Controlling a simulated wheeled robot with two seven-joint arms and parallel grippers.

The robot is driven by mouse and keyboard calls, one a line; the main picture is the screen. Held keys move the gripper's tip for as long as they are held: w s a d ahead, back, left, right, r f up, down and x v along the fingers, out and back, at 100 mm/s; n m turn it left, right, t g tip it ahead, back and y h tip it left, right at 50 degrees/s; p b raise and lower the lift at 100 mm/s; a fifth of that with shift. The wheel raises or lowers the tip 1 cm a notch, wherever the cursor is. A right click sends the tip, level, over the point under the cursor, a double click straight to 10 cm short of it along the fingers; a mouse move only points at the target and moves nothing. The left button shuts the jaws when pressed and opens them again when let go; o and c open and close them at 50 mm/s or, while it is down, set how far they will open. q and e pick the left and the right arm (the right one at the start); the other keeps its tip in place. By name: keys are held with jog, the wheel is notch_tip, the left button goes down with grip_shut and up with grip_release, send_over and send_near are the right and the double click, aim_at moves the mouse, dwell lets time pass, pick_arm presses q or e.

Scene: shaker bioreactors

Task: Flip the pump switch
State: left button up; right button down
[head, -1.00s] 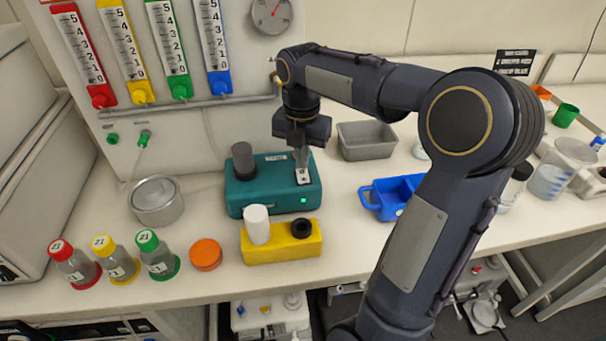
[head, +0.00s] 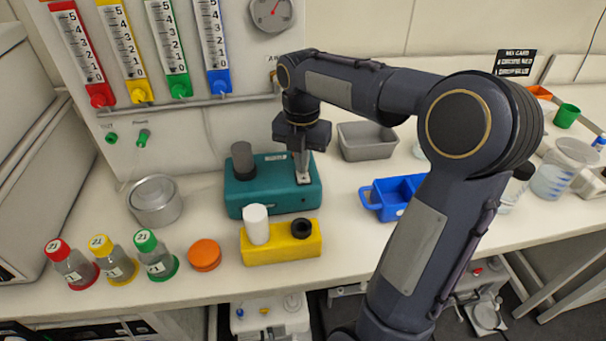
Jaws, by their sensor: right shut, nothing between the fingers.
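The pump is a teal box (head: 250,200) on the bench with a dark grey cylinder (head: 242,160) on its top left. Its switch sits on a small pale plate (head: 304,178) at the top right. My right gripper (head: 302,172) is shut and points down with its fingertips at this plate, covering much of it. I cannot tell whether the fingertips touch the switch. The small light on the pump's front right is dark. My left gripper is not in view.
A yellow block (head: 280,250) with a white cylinder (head: 256,226) and a black ring stands in front of the pump. A grey bin (head: 368,142) and a blue tray (head: 372,202) are to the right. Capped bottles (head: 115,262) and a metal pot (head: 155,202) stand to the left.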

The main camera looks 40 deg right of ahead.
notch_tip(320, 180, up, 7)
jog(key=p, duration=0.7)
dwell(0.4)
jog(key=s+a+f+m+t+y, duration=0.1)
jog(key=s+a+m+t+y, duration=0.1)
jog(key=s+a+m, duration=0.5)
jog(key=s+a+f+m+t+y, duration=0.1)
jog(key=s+a+m, duration=0.6)
jog(key=m, duration=1.2)
jog(key=s+f+t, duration=0.1)
jog(key=s+t, duration=0.1)
jog(key=s, duration=0.2)
jog(key=shift+f+t+y, duration=0.15)
jog(key=shift+t+y, duration=0.15)
jog(key=shift+y, duration=0.1)
